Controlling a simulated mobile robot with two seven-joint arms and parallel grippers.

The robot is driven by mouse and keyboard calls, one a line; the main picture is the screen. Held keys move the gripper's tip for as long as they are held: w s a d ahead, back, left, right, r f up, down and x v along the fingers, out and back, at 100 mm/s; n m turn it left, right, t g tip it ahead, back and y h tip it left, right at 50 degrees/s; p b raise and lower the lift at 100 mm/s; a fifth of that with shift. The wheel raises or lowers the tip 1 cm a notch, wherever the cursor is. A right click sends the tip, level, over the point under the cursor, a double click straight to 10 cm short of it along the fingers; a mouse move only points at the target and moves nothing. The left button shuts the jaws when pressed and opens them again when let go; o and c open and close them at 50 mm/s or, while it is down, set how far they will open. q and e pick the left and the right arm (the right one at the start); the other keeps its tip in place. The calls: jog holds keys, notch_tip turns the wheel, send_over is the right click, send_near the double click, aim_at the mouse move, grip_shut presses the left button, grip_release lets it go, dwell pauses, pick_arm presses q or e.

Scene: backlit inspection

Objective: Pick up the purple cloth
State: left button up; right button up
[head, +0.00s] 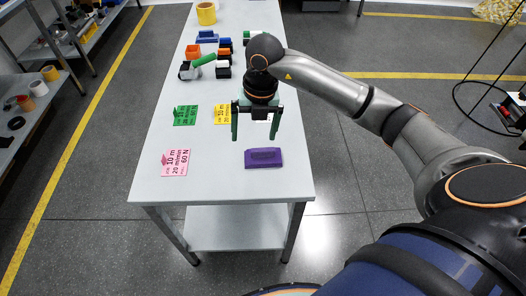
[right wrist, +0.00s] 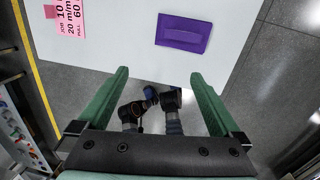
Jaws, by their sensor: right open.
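The purple cloth (head: 263,160) lies flat and folded near the front right corner of the white table, and it shows whole in the right wrist view (right wrist: 184,34). My right gripper (head: 254,137) is open and empty, pointing down above the table a little behind the cloth. In the right wrist view the green fingers of my right gripper (right wrist: 160,73) stand wide apart, with the cloth ahead of them and nothing between them. My left gripper is not in view.
On the white table (head: 220,180), a pink card (head: 175,162) lies left of the cloth. A green card (head: 185,115) and a yellow card (head: 222,114) lie farther back. Several small colored blocks and a yellow roll (head: 206,14) stand beyond. The table surface around the cloth is clear.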

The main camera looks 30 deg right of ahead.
jog(key=d+m+h, duration=0.1)
jog(key=d+h, duration=0.1)
jog(key=d, duration=0.2)
send_over(263, 149)
jog(key=s, duration=0.1)
notch_tip(263, 149, down, 5)
jog(key=shift+w+a+f, duration=0.1)
jog(key=shift+w+f, duration=0.1)
jog(key=shift+f, duration=1.3)
jog(key=shift+w+f, duration=0.15)
jog(key=shift+f, duration=1.35)
jog(key=c, duration=1.1)
jog(key=shift+r, duration=0.2)
